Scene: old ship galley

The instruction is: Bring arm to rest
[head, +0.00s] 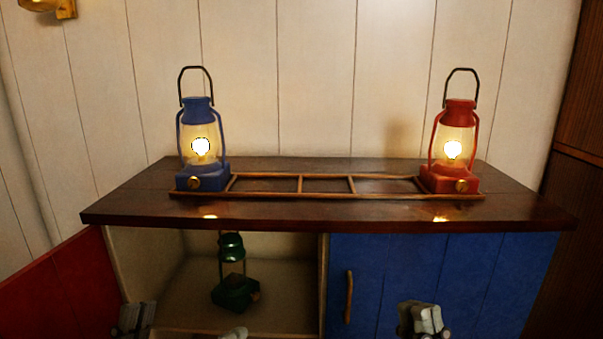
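My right gripper (424,319) shows at the bottom edge, in front of the shut blue door and apart from its handle. Its fingers are foreshortened, so I cannot tell whether it is open or shut. A dark gripper part, seemingly of my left gripper (135,319), shows at the bottom left by the open red door. It is mostly cut off by the frame, and its state is unclear. I see nothing held in either gripper.
A blue lantern (201,150) and a red lantern (454,145), both lit, stand at the ends of a wooden rack on the cabinet top (330,212). An unlit green lantern (234,282) stands in the open left compartment. The red door (60,290) swings out left; the blue door (470,280) is shut.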

